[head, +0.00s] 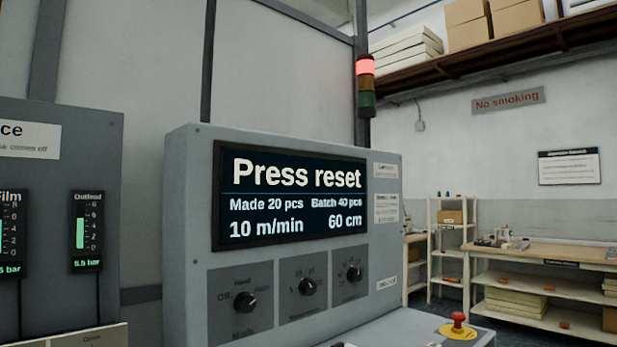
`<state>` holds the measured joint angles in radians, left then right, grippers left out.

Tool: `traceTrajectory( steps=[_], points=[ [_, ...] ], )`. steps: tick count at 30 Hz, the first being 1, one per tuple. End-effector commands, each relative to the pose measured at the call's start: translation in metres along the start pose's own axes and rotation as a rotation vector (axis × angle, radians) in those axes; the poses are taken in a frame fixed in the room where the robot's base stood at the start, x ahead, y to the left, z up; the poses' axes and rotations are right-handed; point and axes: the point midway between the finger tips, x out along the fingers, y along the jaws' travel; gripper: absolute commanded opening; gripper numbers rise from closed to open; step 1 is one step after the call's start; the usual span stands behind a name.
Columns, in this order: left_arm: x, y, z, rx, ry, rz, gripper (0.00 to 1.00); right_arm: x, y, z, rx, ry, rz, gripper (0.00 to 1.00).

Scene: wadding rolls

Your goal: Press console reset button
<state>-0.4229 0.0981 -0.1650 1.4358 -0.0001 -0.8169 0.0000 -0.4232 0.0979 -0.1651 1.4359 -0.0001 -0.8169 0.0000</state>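The grey console (185,230) stands in the middle of the head view. Its dark screen (290,215) reads "Press reset", "Made 20 pcs", "Batch 40 pcs", "10 m/min" and "60 cm". Below the screen are three black rotary knobs, the left one (245,302) on a panel marked "Mode". A red mushroom button (458,320) on a yellow disc sits on the sloping lower desk (400,328) at the right. The rest of that desk is cut off by the bottom edge, and I cannot make out a reset button. Neither of my grippers is in view.
A grey panel (75,130) with gauges stands close at the left. A signal tower (366,85) behind the console shows red. A workbench (550,255) and shelf (447,235) stand at the back right. Boxes (515,17) lie on a high rack.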

Motion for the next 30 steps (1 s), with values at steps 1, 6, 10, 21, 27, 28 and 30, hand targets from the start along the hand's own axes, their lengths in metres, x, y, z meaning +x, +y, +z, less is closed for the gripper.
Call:
traceTrajectory(
  steps=[1, 6, 10, 21, 27, 28, 30],
  points=[
    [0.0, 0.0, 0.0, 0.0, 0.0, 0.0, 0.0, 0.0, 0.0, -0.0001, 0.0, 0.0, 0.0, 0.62],
    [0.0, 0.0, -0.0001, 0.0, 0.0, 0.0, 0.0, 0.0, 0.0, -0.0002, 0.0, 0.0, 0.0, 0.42],
    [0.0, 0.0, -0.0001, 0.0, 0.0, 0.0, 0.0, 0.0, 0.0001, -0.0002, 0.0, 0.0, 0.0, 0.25],
    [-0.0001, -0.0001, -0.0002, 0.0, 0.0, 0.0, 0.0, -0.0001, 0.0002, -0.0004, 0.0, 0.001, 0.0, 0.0],
    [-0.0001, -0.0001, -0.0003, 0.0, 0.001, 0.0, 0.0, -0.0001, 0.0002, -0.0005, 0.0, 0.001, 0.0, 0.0],
    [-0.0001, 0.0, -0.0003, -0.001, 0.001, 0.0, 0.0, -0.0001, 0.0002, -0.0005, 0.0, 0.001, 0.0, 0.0],
    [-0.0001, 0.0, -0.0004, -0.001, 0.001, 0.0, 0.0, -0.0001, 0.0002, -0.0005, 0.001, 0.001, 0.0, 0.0]
  ],
)
